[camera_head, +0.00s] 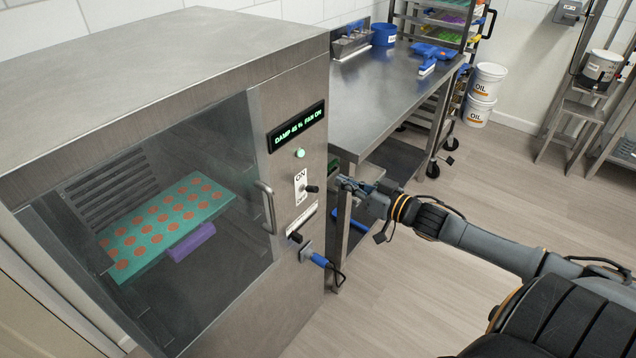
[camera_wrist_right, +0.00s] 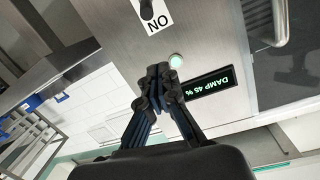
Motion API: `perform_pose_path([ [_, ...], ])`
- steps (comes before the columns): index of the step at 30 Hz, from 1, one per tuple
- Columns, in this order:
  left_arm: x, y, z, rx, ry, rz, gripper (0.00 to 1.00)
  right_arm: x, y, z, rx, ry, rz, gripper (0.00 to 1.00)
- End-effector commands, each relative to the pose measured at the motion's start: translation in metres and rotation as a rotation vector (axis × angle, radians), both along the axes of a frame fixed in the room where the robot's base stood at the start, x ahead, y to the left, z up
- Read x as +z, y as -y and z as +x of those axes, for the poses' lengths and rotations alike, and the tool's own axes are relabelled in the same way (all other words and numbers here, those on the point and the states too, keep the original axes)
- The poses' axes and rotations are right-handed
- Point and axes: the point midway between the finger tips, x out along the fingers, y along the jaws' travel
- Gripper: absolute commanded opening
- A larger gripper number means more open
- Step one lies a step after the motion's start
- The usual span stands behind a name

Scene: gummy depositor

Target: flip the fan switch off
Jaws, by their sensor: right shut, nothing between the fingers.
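The fan switch (camera_head: 311,189) is a small black lever on a white plate marked ON, on the front of the steel cabinet. It also shows at the top edge of the wrist view (camera_wrist_right: 147,10), beside the upside-down ON label. Whether the lever tips up or down is hard to tell. The display above (camera_head: 296,126) reads DAMP 45 % FAN ON. My right gripper (camera_head: 345,184) is shut and empty, just right of the lever, apparently apart from it. Its closed fingers (camera_wrist_right: 160,78) show in the wrist view near the green lamp (camera_wrist_right: 176,61). My left gripper is out of view.
A door handle (camera_head: 267,207) stands left of the switch. A black knob (camera_head: 296,237) and a blue-handled plug (camera_head: 320,260) with a cable sit below. Behind the glass lies a teal tray (camera_head: 130,262) of orange gummies. A steel table (camera_head: 385,95) stands close behind my right gripper.

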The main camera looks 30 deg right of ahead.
Motion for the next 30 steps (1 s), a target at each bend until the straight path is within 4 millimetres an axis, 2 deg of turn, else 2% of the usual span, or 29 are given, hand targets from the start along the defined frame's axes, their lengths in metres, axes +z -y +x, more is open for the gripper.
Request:
perform_pose_path([
  [7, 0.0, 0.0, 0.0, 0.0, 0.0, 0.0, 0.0, -0.001, 0.0, 0.002, -0.003, 0.0, 0.0, 0.0],
  [11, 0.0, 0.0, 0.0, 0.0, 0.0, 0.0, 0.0, -0.001, -0.002, 0.01, -0.003, 0.001, 0.0, 0.0],
  [30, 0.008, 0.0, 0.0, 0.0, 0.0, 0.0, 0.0, -0.008, -0.024, 0.093, -0.004, 0.002, -0.002, 0.0],
])
